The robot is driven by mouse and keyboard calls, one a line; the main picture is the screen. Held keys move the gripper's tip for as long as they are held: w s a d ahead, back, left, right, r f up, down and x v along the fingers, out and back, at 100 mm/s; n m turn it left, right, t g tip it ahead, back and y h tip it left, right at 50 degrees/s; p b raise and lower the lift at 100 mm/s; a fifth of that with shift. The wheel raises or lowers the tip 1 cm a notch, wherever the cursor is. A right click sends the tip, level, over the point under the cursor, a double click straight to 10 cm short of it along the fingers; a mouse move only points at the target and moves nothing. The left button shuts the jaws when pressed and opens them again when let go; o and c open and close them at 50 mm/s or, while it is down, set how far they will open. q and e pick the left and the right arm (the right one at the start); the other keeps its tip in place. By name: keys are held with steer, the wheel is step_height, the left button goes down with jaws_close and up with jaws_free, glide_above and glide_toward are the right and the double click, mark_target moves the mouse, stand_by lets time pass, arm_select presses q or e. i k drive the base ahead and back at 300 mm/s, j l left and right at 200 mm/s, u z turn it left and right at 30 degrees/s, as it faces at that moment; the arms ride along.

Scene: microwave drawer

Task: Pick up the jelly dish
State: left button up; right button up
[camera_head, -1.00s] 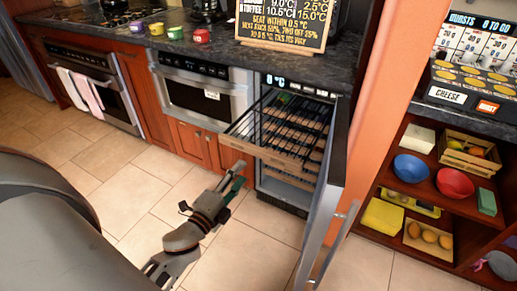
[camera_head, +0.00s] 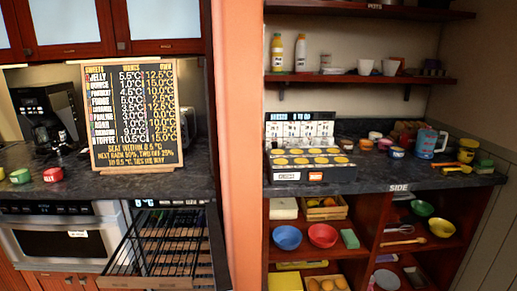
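Small colored dishes stand on the left counter: a red dish (camera_head: 53,174) with a pale label, a green dish (camera_head: 20,176) to its left, and part of another dish at the left edge. More small dishes, including a blue-sided one (camera_head: 397,152), stand on the right counter. I cannot read the labels surely, so I cannot tell which is the jelly dish. The menu board (camera_head: 132,115) lists jelly at the top with temperatures. Neither of my grippers is in view.
The wire-rack drawer (camera_head: 158,248) of the cooler is pulled out below the left counter. An orange pillar (camera_head: 236,130) separates it from the right shelves. A toppings stand (camera_head: 308,165), jars, and a blue jug (camera_head: 427,143) occupy the right counter. Bowls (camera_head: 287,238) fill shelves below.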

mark_target(53, 174)
steer(key=u, duration=1.4)
steer(key=i+j+z, duration=0.1)
steer(key=z, duration=0.3)
steer(key=i+j+z, duration=0.1)
steer(key=z, duration=0.3)
steer(key=i+j+z, duration=0.1)
steer(key=z, duration=0.3)
steer(key=i+j+z, duration=0.2)
steer(key=j, duration=0.3)
steer(key=j+z, duration=0.25)
steer(key=j, duration=0.25)
